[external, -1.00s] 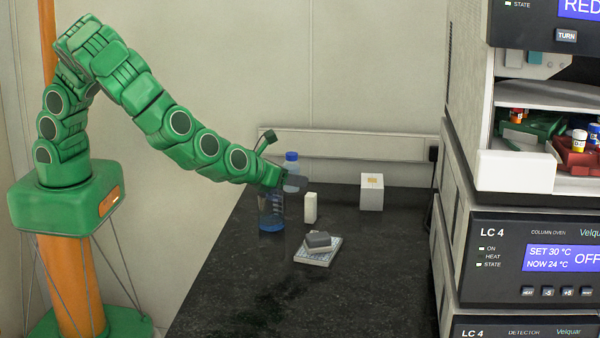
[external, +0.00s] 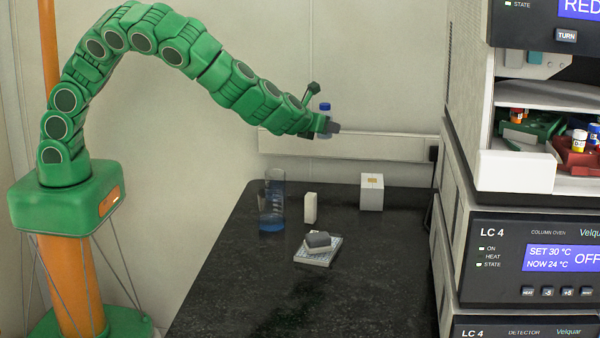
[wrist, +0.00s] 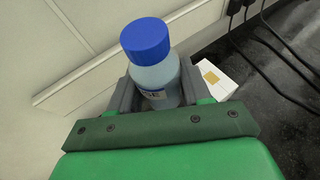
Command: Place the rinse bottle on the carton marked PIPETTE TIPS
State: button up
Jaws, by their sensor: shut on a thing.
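The rinse bottle (wrist: 154,77), pale with a blue cap and a partly hidden label, is held upright between the grey jaws of my gripper (wrist: 152,97) in the wrist view. In the external view the bottle (external: 325,108) shows mostly as its blue cap, and my gripper (external: 327,129) is well above the bench. A white carton (external: 371,193) with an orange-tan label on top stands at the back right of the bench, lower and to the right of the bottle. It also shows in the wrist view (wrist: 217,82), partly hidden. Its marking is too small to read.
A glass beaker (external: 271,205) with blue liquid stands at the bench's left edge. A small white box (external: 310,208) stands beside it. A grey block (external: 318,240) lies on a white rack (external: 318,256). Instrument stacks (external: 520,255) border the right; dark cables hang near the carton.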

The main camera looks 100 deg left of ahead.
send_over(372, 180)
jog(key=s+d, duration=0.1)
jog(key=s, duration=0.4)
notch_tip(372, 180, down, 4)
jog(key=w+f, duration=0.2)
jog(key=f, duration=0.1)
jog(key=shift+w+a, duration=0.15)
jog(key=shift+w, duration=0.2)
jog(key=shift+w+a+f, duration=0.25)
jog(key=shift+w+f, duration=0.75)
jog(key=shift+f, duration=0.2)
jog(key=shift+w+f, duration=0.1)
jog(key=shift+w+f, duration=0.1)
jog(key=shift+f, duration=1.6)
jog(key=o, duration=1.1)
